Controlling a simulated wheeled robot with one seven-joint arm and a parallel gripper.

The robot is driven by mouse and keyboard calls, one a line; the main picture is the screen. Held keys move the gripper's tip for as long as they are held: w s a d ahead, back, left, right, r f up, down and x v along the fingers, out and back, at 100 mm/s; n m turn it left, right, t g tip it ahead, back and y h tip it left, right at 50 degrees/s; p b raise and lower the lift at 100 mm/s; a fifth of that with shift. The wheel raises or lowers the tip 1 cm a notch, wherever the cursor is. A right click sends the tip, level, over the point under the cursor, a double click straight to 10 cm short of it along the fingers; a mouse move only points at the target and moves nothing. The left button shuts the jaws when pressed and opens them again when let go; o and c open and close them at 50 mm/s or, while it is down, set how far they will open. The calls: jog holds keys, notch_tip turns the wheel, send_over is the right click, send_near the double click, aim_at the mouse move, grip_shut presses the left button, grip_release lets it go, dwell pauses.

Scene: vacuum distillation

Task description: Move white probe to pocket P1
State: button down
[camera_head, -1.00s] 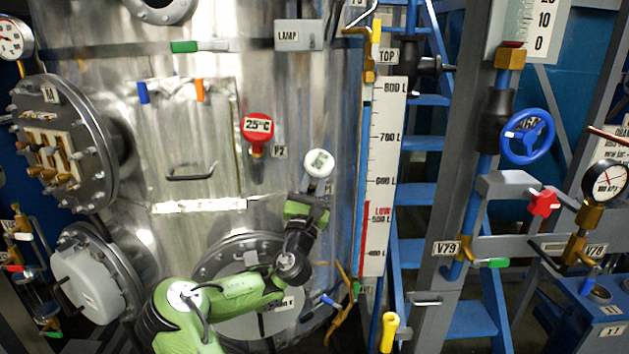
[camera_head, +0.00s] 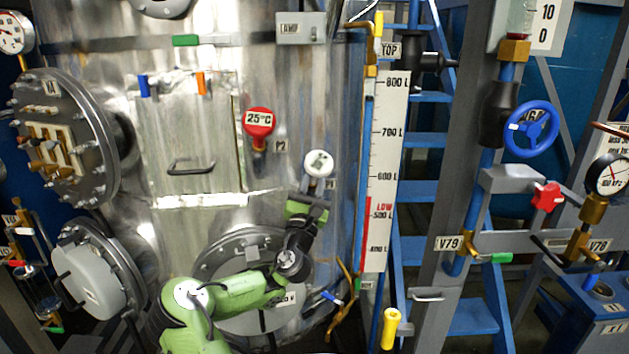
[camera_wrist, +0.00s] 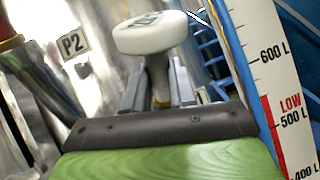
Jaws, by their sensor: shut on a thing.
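The white probe (camera_head: 318,163) has a round white head with a small display. It stands upright in front of the steel tank wall, with its head above my gripper (camera_head: 310,190). My gripper is shut on the probe's stem. In the wrist view the white probe (camera_wrist: 150,34) rises between the grey fingers of my gripper (camera_wrist: 158,95). The lower end of the probe is hidden by the gripper. A red probe (camera_head: 258,121) reading 25°C sits on the tank beside the P2 label (camera_head: 281,146). I cannot make out a P1 label clearly.
A level scale (camera_head: 386,170) and blue pipe stand close to the right of my gripper. The tank's hatch handle (camera_head: 191,167) sticks out at left. A round flange (camera_head: 240,255) lies behind my arm. A blue ladder (camera_head: 425,190) stands further right.

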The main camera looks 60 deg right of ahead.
jog(key=shift+w+d+f, duration=0.25)
jog(key=shift+d+f, duration=0.05)
jog(key=shift+f, duration=0.25)
jog(key=c, duration=0.8)
grip_release()
jog(key=shift+c, duration=0.2)
jog(key=b+v, duration=0.7)
jog(key=v, duration=0.8)
jog(key=shift+a+f, duration=0.2)
jog(key=shift+a, duration=0.15)
